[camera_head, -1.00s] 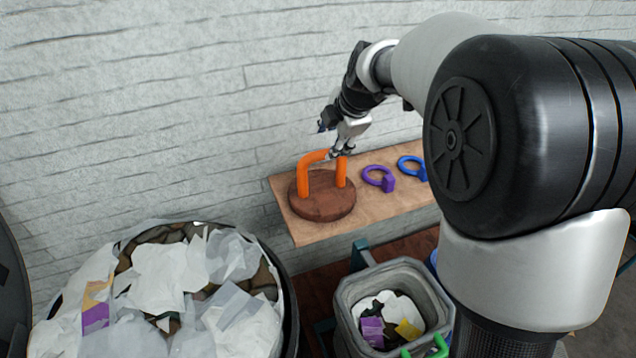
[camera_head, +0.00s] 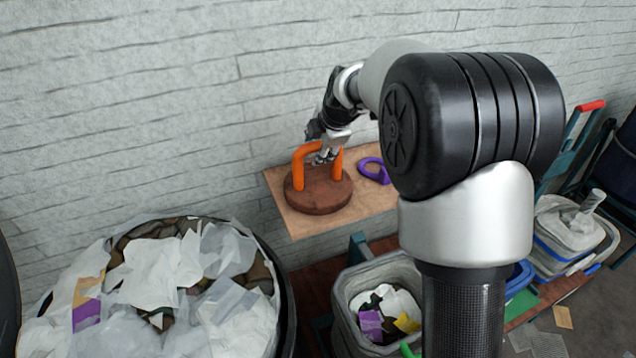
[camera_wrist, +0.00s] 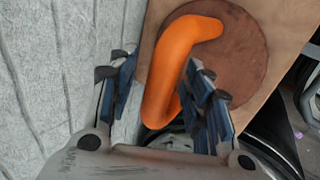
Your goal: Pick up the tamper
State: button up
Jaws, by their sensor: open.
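The tamper is a round brown wooden disc with an orange arched handle (camera_head: 318,150); its disc (camera_head: 318,193) lies flat on a wooden shelf. In the wrist view the orange handle (camera_wrist: 172,75) runs between the two fingers of my open gripper (camera_wrist: 158,85), with the disc (camera_wrist: 235,50) beyond it. In the head view my gripper (camera_head: 325,152) is at the handle's top, partly covering its right side. I cannot tell whether a finger touches the handle.
A purple ring (camera_head: 372,168) lies on the shelf (camera_head: 300,227) right of the tamper. A grey brick wall (camera_head: 150,110) rises close behind. A large bin of paper waste (camera_head: 285,300) stands front left, and a smaller grey bin (camera_head: 345,325) is below the shelf.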

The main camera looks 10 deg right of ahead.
grip_shut()
dwell(0.4)
dwell(0.5)
jog(key=shift+r, duration=0.1)
